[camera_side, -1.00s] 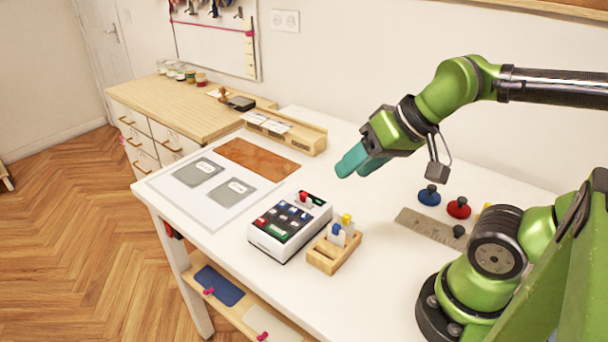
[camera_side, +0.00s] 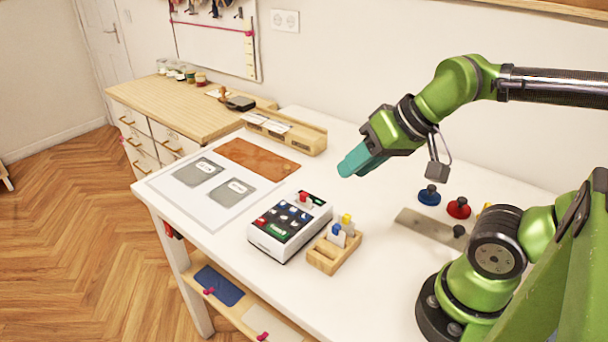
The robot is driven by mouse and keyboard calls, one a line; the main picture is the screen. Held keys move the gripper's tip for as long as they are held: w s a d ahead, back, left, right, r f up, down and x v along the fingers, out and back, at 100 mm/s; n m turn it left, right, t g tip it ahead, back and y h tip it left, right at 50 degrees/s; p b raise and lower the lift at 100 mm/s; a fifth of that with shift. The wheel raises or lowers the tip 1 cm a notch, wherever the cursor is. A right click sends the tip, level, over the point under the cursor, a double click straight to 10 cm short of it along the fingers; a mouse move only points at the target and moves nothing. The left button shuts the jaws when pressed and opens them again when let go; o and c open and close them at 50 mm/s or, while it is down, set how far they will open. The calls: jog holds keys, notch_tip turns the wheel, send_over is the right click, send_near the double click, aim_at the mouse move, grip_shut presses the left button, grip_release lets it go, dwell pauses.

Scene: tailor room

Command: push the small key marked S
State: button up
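A white box with a black face and several small coloured keys, the keypad (camera_side: 289,226), sits on the white table. Its keys are blue, red, white and green; the letters are too small to read, so I cannot tell which key is marked S. A red knob stands at its far end. My gripper (camera_side: 348,169), with teal fingers, hangs in the air above the table, to the right of and higher than the keypad, touching nothing. Its fingers appear together with nothing between them.
A wooden holder (camera_side: 325,260) with blue and yellow-topped pegs stands right beside the keypad. A mat with two grey pads (camera_side: 208,205) and a brown leather piece (camera_side: 258,157) lie to the left.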

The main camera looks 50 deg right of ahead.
grip_shut()
dwell(1.4)
